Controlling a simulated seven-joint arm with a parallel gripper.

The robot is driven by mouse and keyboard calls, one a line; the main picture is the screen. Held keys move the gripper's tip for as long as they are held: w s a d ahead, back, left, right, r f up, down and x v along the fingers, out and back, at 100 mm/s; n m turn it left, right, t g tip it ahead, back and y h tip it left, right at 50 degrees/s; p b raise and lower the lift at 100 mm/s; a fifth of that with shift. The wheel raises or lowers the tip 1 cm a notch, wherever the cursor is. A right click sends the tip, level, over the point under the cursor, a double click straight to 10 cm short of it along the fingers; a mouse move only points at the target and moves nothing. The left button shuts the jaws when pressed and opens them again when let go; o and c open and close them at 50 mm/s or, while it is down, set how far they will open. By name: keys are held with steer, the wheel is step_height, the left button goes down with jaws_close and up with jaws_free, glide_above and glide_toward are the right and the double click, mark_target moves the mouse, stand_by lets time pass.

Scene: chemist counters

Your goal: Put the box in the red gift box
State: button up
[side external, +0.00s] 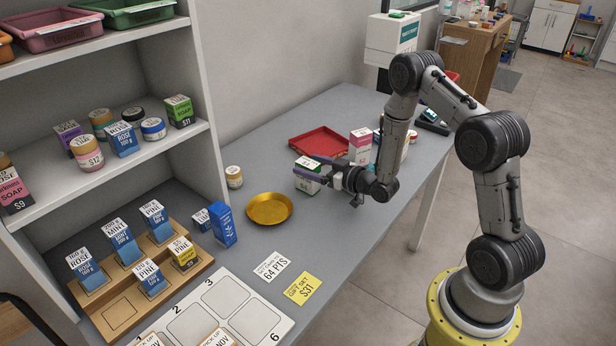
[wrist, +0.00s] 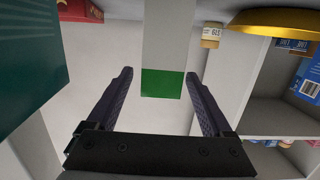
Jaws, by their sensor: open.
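A white and green box (side external: 307,185) stands upright on the grey counter. In the wrist view the box (wrist: 162,84) shows between my two fingers, with gaps on both sides. My gripper (side external: 313,169) is open around or just above the box; its fingertips (wrist: 159,74) are apart. The exact finger height on the box is unclear. A shallow red open box (side external: 320,141), which looks like the gift box, lies just behind it on the counter and appears empty. A red edge (wrist: 79,11) shows at the top of the wrist view.
A pink and white box (side external: 360,146) stands right of the red box, with several items behind my wrist. A gold dish (side external: 269,208), a small jar (side external: 234,177) and a blue box (side external: 223,226) are to the left. Shelves stand at far left. A dark green surface (wrist: 35,60) fills the wrist view's left side.

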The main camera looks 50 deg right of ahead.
mark_target(300, 163)
steer(key=w, duration=0.2)
steer(key=w+f, duration=0.1)
steer(key=w, duration=0.1)
steer(key=shift+w, duration=0.1)
steer(key=shift+c, duration=0.2)
jaws_close()
